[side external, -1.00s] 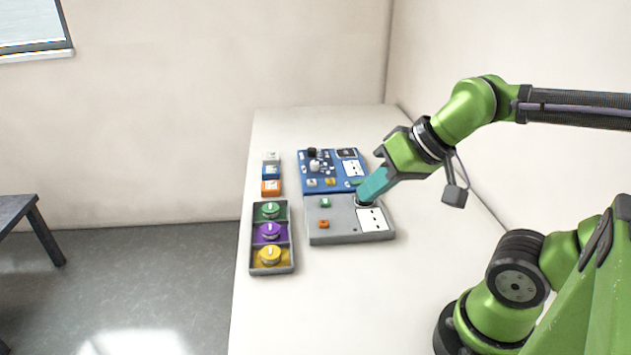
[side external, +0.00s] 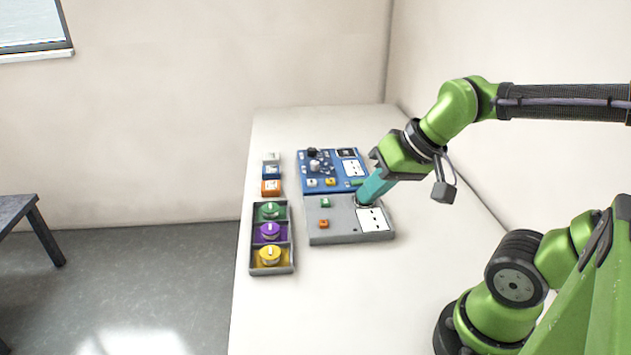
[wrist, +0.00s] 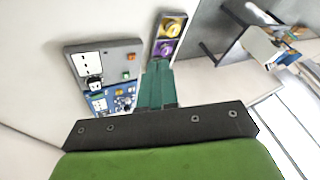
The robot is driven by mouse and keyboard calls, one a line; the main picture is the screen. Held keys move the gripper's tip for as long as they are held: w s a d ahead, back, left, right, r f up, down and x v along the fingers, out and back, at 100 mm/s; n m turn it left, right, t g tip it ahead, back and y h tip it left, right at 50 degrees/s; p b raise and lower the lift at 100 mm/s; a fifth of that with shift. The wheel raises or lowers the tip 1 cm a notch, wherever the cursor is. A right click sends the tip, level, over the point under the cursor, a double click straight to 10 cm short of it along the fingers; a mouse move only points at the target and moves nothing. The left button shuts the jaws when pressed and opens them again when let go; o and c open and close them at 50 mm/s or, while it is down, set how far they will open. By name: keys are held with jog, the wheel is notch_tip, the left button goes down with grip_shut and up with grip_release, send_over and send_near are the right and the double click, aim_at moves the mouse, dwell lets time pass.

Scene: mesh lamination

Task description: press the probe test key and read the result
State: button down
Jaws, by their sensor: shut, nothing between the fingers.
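The grey unit (side external: 340,225) lies on the table with a green key (side external: 325,203), an orange key (side external: 324,224) and a white panel with dark marks (side external: 373,219). In the wrist view its green key (wrist: 131,57) and orange key (wrist: 126,75) also show. I cannot tell which key is the probe test key. The blue board (side external: 312,184) lies behind it, with a small dark screen (side external: 347,153); no result is readable. My gripper (side external: 364,203) has its teal fingers shut and empty. They overlap the grey unit's back edge in the side view, partly hiding a round dark part; contact is unclear.
A dark tray (side external: 252,240) with green, purple and yellow knobs stands left of the grey unit. White, blue and orange blocks (side external: 271,187) line up behind the tray. The table (side external: 320,295) is clear in front of the grey unit.

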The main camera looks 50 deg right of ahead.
jog(key=w+d+f+m+g+y, duration=0.1)
jog(key=w+d+f+m, duration=0.5)
jog(key=w, duration=0.3)
jog(key=m+t+y, duration=0.2)
jog(key=m+t, duration=0.1)
jog(key=m, duration=0.8)
send_over(329, 202)
notch_tip(329, 202, down, 2)
jog(key=shift+f, duration=0.2)
jog(key=shift+f, duration=4.45)
jog(key=shift+f, duration=0.1)
jog(key=shift+f, duration=0.3)
